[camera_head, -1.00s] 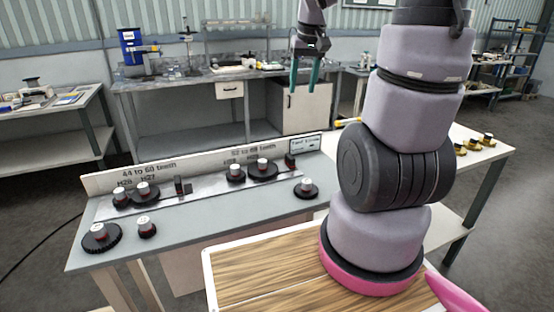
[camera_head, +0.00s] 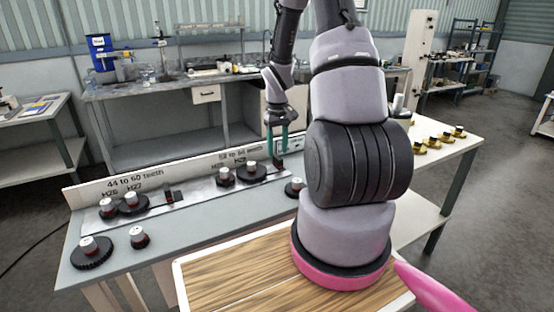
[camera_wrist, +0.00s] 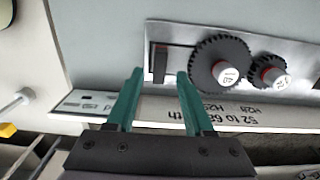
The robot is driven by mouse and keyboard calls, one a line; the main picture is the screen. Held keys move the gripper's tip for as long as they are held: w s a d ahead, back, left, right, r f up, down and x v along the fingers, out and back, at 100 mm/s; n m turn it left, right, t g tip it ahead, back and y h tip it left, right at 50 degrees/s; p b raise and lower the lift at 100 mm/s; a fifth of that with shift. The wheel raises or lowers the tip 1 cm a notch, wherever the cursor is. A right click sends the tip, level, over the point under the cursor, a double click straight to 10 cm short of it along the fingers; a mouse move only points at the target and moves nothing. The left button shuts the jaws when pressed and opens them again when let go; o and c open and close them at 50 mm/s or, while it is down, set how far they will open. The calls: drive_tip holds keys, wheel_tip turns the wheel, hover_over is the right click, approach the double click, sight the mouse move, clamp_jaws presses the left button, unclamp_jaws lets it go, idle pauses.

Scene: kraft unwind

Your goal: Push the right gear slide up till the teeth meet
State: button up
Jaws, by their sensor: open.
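The right gear slide (camera_head: 279,161) is a small dark upright block with a red mark at the right end of the metal strip. In the wrist view the slide (camera_wrist: 159,62) shows between my fingertips. My gripper (camera_head: 277,148) has green fingers pointing down, open, just above the slide; it also shows in the wrist view (camera_wrist: 159,73). I cannot tell whether a finger touches the slide. Beside it are a large dark gear (camera_wrist: 220,62) and a smaller gear (camera_wrist: 269,74), very close together. I cannot tell whether their teeth mesh.
The left slide (camera_head: 170,196) and two gears (camera_head: 132,204) share the strip. Loose gears lie in front: a large one (camera_head: 91,252), a small one (camera_head: 139,238) and one at the right (camera_head: 294,187). A labelled backboard (camera_head: 150,178) stands behind. Yellow-based parts (camera_head: 432,142) sit far right.

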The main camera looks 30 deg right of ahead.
sight(278, 157)
drive_tip(key=shift+f, duration=2.35)
drive_tip(key=shift+c, duration=0.3)
clamp_jaws()
drive_tip(key=shift+a, duration=0.75)
drive_tip(key=shift+o, duration=0.3)
unclamp_jaws()
drive_tip(key=shift+d, duration=0.1)
drive_tip(key=shift+r, duration=0.1)
wheel_tip(278, 157, up, 11)
